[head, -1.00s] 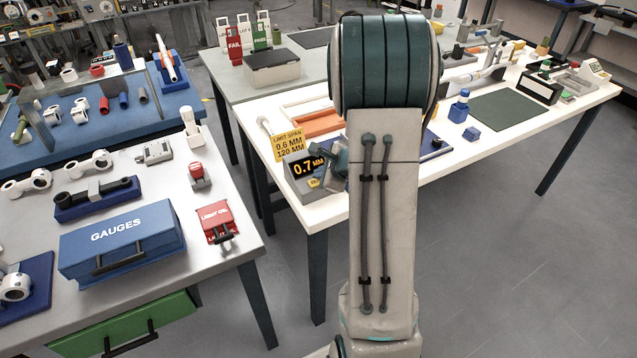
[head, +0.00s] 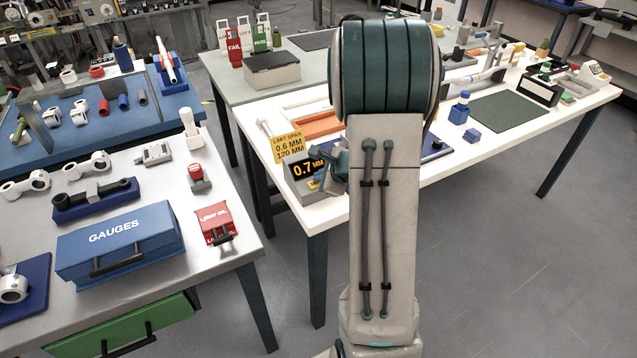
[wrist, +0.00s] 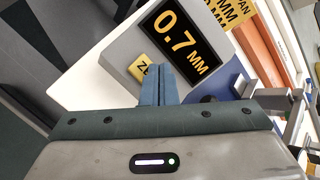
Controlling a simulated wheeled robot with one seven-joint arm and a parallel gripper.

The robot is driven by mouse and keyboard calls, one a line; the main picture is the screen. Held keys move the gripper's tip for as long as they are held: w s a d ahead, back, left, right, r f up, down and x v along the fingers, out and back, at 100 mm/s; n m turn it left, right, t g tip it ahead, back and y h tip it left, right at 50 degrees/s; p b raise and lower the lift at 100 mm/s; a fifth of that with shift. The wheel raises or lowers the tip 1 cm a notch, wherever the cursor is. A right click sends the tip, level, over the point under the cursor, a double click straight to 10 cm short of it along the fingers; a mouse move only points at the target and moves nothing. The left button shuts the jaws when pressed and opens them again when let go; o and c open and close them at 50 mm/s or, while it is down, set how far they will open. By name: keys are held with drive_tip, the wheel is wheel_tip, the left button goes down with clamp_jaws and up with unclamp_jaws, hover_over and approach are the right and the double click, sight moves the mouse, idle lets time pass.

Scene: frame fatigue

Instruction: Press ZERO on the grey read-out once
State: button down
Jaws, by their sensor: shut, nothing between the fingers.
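The grey read-out (head: 292,188) stands on the white table and its black screen (head: 306,168) shows 0.7 MM. In the wrist view the grey read-out (wrist: 121,55) is tilted, with the same 0.7 MM screen (wrist: 173,38). Its yellow ZERO button (wrist: 141,69) is partly hidden behind my fingers. My gripper (wrist: 155,68) is shut and empty, its blue fingertips over the button's edge. I cannot tell whether they touch it. In the head view my gripper (head: 320,180) is at the read-out's right side, partly hidden by my arm.
A yellow limit-span sign (head: 289,146) stands behind the read-out. An orange tray (head: 322,125) lies further back. On the left table are a blue GAUGES case (head: 120,240) and a red box (head: 217,222). A dark green mat (head: 505,111) lies to the right.

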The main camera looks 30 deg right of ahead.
drive_tip(key=shift+f, duration=0.2)
drive_tip(key=shift+r, duration=0.15)
idle(0.4)
drive_tip(key=shift+r, duration=0.7)
wheel_tip(320, 180, up, 5)
drive_tip(key=p, duration=0.4)
idle(0.6)
